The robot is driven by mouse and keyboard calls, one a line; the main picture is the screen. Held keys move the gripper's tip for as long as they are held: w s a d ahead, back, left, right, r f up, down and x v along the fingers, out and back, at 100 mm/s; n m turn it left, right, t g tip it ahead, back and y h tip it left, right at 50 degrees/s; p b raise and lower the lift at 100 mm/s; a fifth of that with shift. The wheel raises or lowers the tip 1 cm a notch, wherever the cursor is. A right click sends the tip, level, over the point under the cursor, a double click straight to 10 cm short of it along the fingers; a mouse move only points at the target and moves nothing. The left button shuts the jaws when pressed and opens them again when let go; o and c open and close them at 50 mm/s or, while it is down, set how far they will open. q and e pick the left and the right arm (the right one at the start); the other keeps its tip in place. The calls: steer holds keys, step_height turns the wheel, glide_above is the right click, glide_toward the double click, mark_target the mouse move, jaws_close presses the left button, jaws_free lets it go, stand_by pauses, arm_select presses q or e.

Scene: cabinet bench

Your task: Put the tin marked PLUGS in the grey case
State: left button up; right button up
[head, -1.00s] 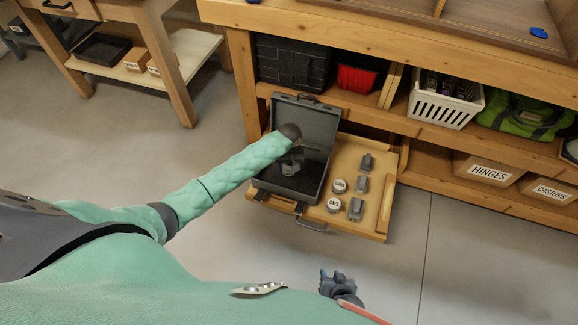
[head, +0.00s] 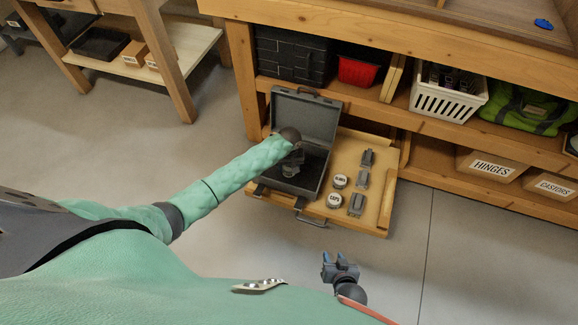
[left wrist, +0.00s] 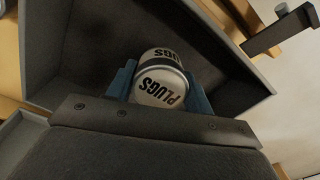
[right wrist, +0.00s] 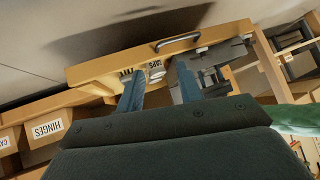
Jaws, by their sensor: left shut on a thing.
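The tin marked PLUGS (left wrist: 160,88) shows in the left wrist view between the blue fingers of my left gripper (left wrist: 163,85), which is shut on it. The grey case (head: 312,120) stands open on the pulled-out wooden drawer, its lid raised at the back. My left gripper (head: 291,170) is inside the outline of the case, over its dark floor; in the head view my forearm and gripper hide the tin. I cannot tell whether the tin touches the case floor. My right gripper (head: 340,268) is open and empty, in front of the drawer; its spread fingers show in its wrist view (right wrist: 160,92).
On the drawer board (head: 352,146), right of the case, stand two other tins, one marked CAPS (head: 334,201) and another (head: 340,181), beside several grey metal pieces (head: 357,204). Above are a red bin (head: 358,71) and a white basket (head: 445,98). The floor in front is clear.

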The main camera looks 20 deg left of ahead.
arm_select(q)
steer(key=shift+f, duration=0.65)
steer(key=shift+f+b, duration=0.3)
steer(key=shift+f, duration=0.6)
arm_select(e)
steer(key=w+r+t, duration=0.2)
steer(key=w+r, duration=0.2)
steer(key=r, duration=0.2)
steer(key=shift+a+t, duration=0.3)
steer(key=shift+a, duration=0.1)
arm_select(q)
steer(key=shift+f, duration=0.1)
arm_select(e)
steer(key=shift+r, duration=0.1)
